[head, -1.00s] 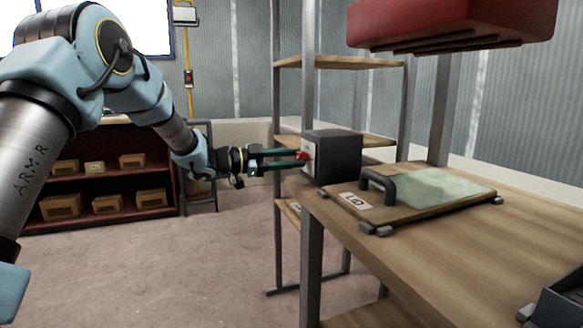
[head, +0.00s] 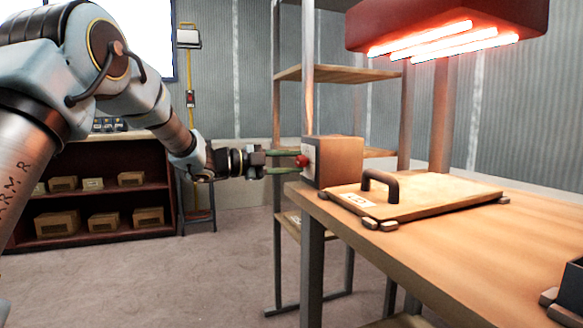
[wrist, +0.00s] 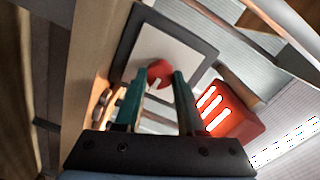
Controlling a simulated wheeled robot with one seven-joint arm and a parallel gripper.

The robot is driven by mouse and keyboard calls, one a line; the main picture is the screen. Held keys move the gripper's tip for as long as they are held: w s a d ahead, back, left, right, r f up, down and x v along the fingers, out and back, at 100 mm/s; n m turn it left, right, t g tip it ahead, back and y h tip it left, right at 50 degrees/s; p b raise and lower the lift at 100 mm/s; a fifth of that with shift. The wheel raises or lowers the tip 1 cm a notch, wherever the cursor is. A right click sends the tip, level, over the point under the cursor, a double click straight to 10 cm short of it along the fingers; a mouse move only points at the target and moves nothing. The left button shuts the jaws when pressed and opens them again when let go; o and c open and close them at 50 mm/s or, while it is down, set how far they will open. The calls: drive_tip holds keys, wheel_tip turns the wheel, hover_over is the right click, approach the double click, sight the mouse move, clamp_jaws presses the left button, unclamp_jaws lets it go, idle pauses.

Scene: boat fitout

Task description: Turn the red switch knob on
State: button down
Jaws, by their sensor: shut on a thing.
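The red switch knob (head: 303,161) sits on the pale front plate of a box-shaped switch housing (head: 338,162) at the near left corner of the workbench. My gripper (head: 296,162) reaches it from the left, with its two green fingers above and below the knob. In the wrist view the knob (wrist: 160,70) lies between the fingertips, against the white plate (wrist: 168,55), and my gripper (wrist: 160,80) is shut on it. The fingers partly hide the knob's sides. The heater lamp (head: 450,28) over the bench glows with bright red-orange bars.
A board with a black handle (head: 380,185), labelled as a lid, lies on the workbench (head: 440,240) right of the housing. A dark bin (head: 570,295) stands at the right edge. Shelving (head: 330,73) rises behind. A low shelf with boxes (head: 100,165) stands at the back left.

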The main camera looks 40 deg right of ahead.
idle(0.4)
drive_tip(key=c, duration=0.5)
unclamp_jaws()
drive_tip(key=shift+a, duration=0.1)
drive_tip(key=p+v, duration=0.1)
drive_tip(key=v, duration=0.9)
drive_tip(key=shift+a, duration=0.3)
drive_tip(key=shift+w, duration=0.15)
